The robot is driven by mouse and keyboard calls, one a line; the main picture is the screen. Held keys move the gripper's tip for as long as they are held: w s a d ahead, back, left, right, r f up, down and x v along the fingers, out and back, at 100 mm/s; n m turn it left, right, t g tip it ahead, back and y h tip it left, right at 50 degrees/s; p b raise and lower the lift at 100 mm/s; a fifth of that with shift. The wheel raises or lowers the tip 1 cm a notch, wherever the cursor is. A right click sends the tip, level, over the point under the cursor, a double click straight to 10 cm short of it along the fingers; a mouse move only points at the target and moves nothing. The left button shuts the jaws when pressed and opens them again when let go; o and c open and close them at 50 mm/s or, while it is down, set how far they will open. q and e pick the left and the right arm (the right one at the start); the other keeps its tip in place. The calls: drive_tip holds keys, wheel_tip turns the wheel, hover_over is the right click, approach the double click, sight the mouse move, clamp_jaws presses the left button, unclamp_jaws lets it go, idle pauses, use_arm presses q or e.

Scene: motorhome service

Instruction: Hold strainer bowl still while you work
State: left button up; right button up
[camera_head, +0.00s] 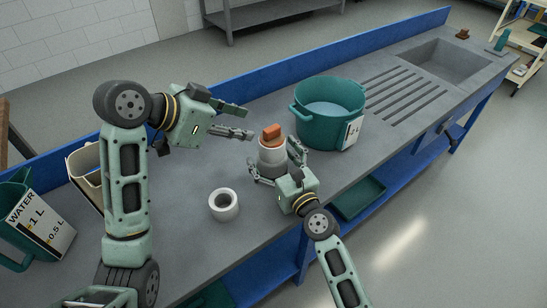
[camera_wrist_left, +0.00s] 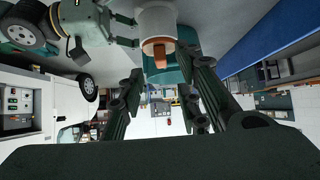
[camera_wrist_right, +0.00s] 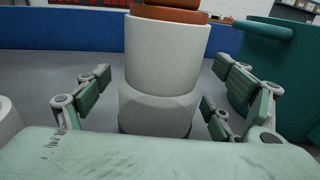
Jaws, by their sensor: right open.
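The strainer bowl, a pale grey cylinder (camera_head: 271,157) with an orange part (camera_head: 272,133) on top, stands upright on the grey bench. In the right wrist view the bowl (camera_wrist_right: 163,65) stands between the fingers of my right gripper (camera_head: 276,162), with visible gaps at both sides. The right gripper is open around it. My left gripper (camera_head: 249,122) is open and empty, up and left of the orange part. In the left wrist view the bowl (camera_wrist_left: 156,22) and its orange top (camera_wrist_left: 160,54) appear at the top, beyond the spread fingers.
A teal pot (camera_head: 327,112) stands close behind and right of the bowl. A teal water jug (camera_head: 30,222) and a beige container (camera_head: 87,170) stand at the left. A drain rack (camera_head: 405,98) and sink (camera_head: 445,62) lie at the far right.

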drive_tip(key=c, duration=1.4)
use_arm(q)
drive_tip(key=shift+o, duration=0.9)
drive_tip(key=shift+r, duration=0.1)
use_arm(e)
drive_tip(key=shift+c, duration=0.2)
use_arm(q)
wheel_tip(320, 180, up, 8)
drive_tip(key=f+g+y, duration=0.1)
drive_tip(key=g+y, duration=0.3)
drive_tip(key=y, duration=0.2)
hover_over(271, 128)
drive_tip(key=s+a, duration=0.2)
drive_tip(key=a, duration=0.1)
drive_tip(key=x, duration=1.1)
drive_tip(key=shift+s+d+f, duration=0.1)
drive_tip(key=shift+d+f, duration=0.1)
drive_tip(key=shift+d, duration=0.05)
